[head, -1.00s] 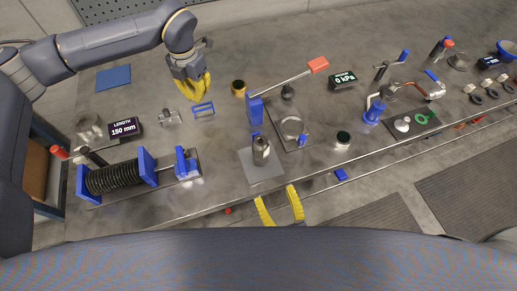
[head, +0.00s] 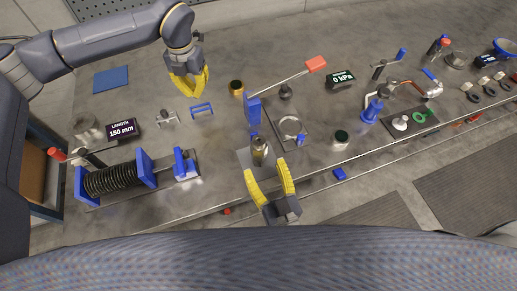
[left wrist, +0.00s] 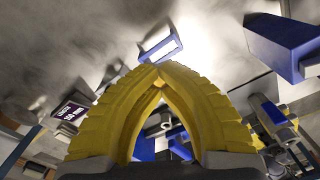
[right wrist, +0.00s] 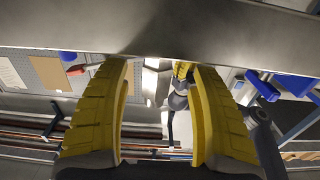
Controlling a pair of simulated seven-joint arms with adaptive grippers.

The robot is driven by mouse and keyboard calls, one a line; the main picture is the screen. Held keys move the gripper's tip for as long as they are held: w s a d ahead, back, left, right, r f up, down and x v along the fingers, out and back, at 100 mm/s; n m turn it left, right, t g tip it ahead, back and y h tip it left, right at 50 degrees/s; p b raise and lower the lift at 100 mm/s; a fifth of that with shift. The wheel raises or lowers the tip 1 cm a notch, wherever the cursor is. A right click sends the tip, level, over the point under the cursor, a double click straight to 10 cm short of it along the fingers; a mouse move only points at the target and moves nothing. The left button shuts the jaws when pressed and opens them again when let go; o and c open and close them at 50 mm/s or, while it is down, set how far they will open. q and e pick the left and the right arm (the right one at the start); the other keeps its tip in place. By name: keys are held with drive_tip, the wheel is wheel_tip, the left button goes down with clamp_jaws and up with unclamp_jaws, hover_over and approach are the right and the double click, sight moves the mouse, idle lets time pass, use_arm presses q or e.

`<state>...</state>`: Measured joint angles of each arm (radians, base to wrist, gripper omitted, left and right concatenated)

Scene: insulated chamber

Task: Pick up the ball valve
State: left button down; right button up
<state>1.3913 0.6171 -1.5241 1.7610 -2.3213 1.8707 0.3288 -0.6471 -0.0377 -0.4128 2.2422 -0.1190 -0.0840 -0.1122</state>
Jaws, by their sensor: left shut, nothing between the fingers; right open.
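An upright metal fitting (head: 260,148), which looks like the ball valve though its details are too small to be sure, stands on a grey plate (head: 246,159) near the bench's front edge. My right gripper (head: 265,168) is open just in front of it, the fingertips to either side of its lower part. In the right wrist view a bright metal part (right wrist: 152,82) shows between the open fingers; contact cannot be told. My left gripper (head: 194,93) is shut and empty above the bench at the back left; its fingertips meet in the left wrist view (left wrist: 158,75).
A blue upright block (head: 253,113) and a long red-ended lever (head: 315,64) stand behind the fitting. A spring press (head: 115,179) is at left. A clamp ring (head: 291,126) and a dark-topped cap (head: 341,138) are at right.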

sight(261, 161)
drive_tip(key=shift+x, duration=2.75)
drive_tip(key=shift+d, duration=0.1)
clamp_jaws()
